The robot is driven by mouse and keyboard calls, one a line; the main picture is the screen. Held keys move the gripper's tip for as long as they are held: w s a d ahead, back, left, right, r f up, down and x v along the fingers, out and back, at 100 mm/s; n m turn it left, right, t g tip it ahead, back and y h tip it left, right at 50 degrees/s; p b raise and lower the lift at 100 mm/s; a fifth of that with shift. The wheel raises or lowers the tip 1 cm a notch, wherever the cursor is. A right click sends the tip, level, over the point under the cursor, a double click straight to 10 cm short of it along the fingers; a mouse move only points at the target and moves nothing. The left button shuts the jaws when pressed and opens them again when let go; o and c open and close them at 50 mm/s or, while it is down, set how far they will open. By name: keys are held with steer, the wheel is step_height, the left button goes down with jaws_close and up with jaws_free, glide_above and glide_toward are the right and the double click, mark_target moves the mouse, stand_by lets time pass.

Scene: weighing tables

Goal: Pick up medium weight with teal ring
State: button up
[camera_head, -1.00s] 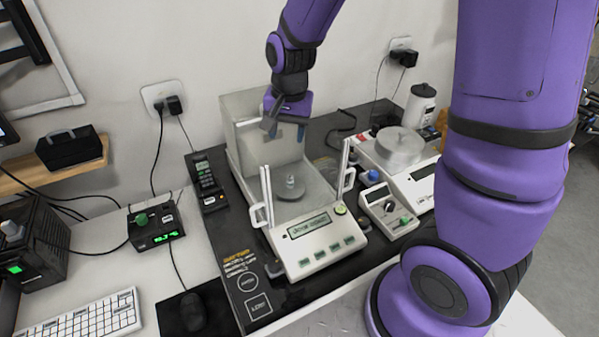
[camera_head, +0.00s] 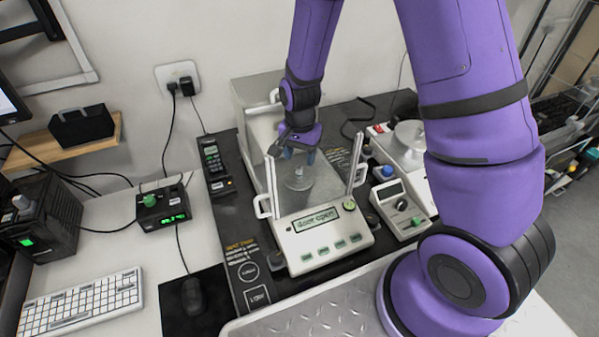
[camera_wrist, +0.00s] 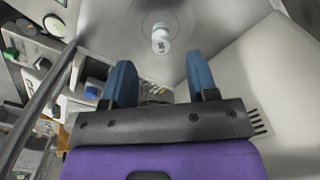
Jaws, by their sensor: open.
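A small pale metal weight (camera_head: 298,172) stands upright on the round pan (camera_head: 303,194) of the analytical balance (camera_head: 322,238). It also shows in the wrist view (camera_wrist: 160,40), just beyond the fingertips and between their lines. My gripper (camera_head: 299,156) is inside the balance's open chamber, slightly above and behind the weight. Its two blue fingers are apart and empty, also in the wrist view (camera_wrist: 159,76), and do not appear to touch the weight.
Clear door panels (camera_head: 357,165) with white handles stand at both sides of the pan. The balance display reads "door open". A handset (camera_head: 213,165) lies left; a control box (camera_head: 401,208) and second scale (camera_head: 409,137) stand right. A keyboard (camera_head: 85,305) lies front left.

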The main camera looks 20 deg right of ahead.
steer(key=shift+a+f, duration=0.1)
steer(key=shift+f, duration=2.55)
jaws_close()
steer(key=shift+r, duration=0.15)
